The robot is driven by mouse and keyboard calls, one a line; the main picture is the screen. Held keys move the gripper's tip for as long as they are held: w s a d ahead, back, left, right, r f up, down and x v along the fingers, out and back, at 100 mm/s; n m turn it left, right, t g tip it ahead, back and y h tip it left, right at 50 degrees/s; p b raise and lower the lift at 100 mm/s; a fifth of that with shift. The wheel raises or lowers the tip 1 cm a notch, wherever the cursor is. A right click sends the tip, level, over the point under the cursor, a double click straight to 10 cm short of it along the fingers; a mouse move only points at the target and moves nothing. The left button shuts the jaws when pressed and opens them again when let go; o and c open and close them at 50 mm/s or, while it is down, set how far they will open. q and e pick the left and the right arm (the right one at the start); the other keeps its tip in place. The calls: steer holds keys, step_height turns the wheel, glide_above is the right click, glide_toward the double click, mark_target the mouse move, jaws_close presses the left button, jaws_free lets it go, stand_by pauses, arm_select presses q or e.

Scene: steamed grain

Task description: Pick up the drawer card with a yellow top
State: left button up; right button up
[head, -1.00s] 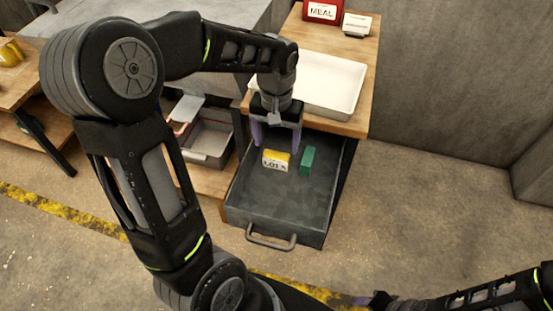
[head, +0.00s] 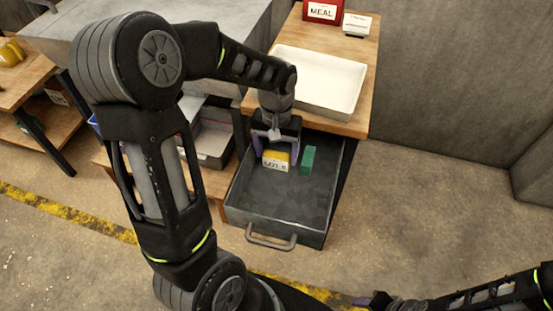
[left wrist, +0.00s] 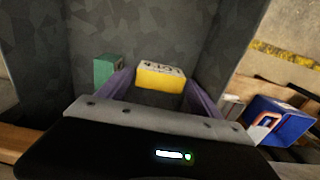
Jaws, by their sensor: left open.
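The drawer card with a yellow top (head: 275,155) stands in the open dark drawer (head: 285,207); its white front carries dark lettering. In the left wrist view the yellow-topped card (left wrist: 160,78) lies ahead, between the two purple fingers. My left gripper (head: 276,153) is open, with its fingers on either side of the card and no clear contact visible. A green block-like card (head: 308,160) stands just right of it in the drawer and also shows in the left wrist view (left wrist: 107,68). My right gripper (head: 372,300) shows only partly at the bottom edge.
A white tray (head: 358,98) lies on the wooden top above the drawer. A red MEAL box (head: 322,11) and a small white sign (head: 356,24) stand behind it. A grey bin (head: 213,148) sits on the left shelf. The drawer's front part is empty.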

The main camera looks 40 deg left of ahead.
mark_target(277, 155)
arm_select(q)
steer(key=shift+c, duration=0.2)
steer(key=c, duration=1.1)
steer(key=shift+c, duration=0.2)
step_height(277, 155, up, 10)
steer(key=shift+p, duration=0.3)
